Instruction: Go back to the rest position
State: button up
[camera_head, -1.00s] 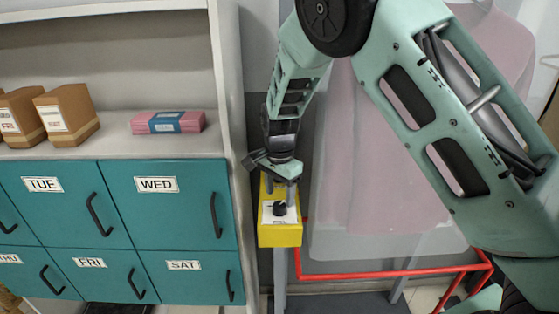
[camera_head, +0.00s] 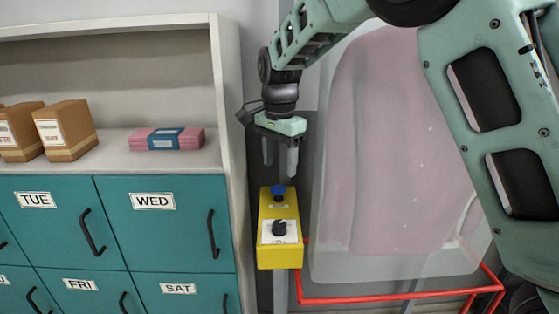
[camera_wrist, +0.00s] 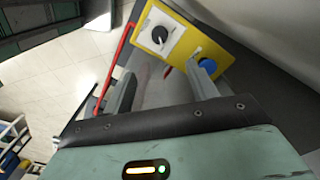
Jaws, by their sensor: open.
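My gripper (camera_head: 280,158) hangs fingers down above a yellow control box (camera_head: 280,255) in the head view. Its two fingers are apart with nothing between them, and they do not touch the box. The box carries a blue button (camera_head: 278,191) at its upper end and a black knob (camera_head: 279,228) on a white plate below it. In the wrist view the yellow box (camera_wrist: 178,58) lies beyond the open fingers, with the knob (camera_wrist: 160,35) and the blue button (camera_wrist: 208,66) both visible.
A red rail (camera_head: 400,297) runs low in front of a bagged pink garment (camera_head: 390,150) on the right. On the left, a shelf unit (camera_head: 230,120) holds brown boxes (camera_head: 66,130) and a pink bundle (camera_head: 165,139) above teal day-labelled drawers (camera_head: 165,222).

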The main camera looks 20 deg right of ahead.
jog(key=s+a+f+n+b, duration=0.1)
jog(key=s+a+n, duration=0.15)
jog(key=s, duration=0.35)
jog(key=s+a+f+n+y+b, duration=0.1)
jog(key=s+a+f+n, duration=0.1)
jog(key=s+n, duration=0.25)
jog(key=s+a+f+n+b, duration=0.1)
jog(key=s+a+n, duration=0.2)
jog(key=s, duration=0.4)
jog(key=s+f+n, duration=0.2)
jog(key=s+n, duration=0.3)
jog(key=s, duration=0.3)
jog(key=s+d+f+n+b, duration=0.1)
jog(key=s+f+n, duration=0.2)
jog(key=s+n, duration=0.2)
jog(key=s, duration=0.3)
jog(key=shift+f+n, duration=0.25)
jog(key=shift+n, duration=0.05)
jog(key=shift+d, duration=0.2)
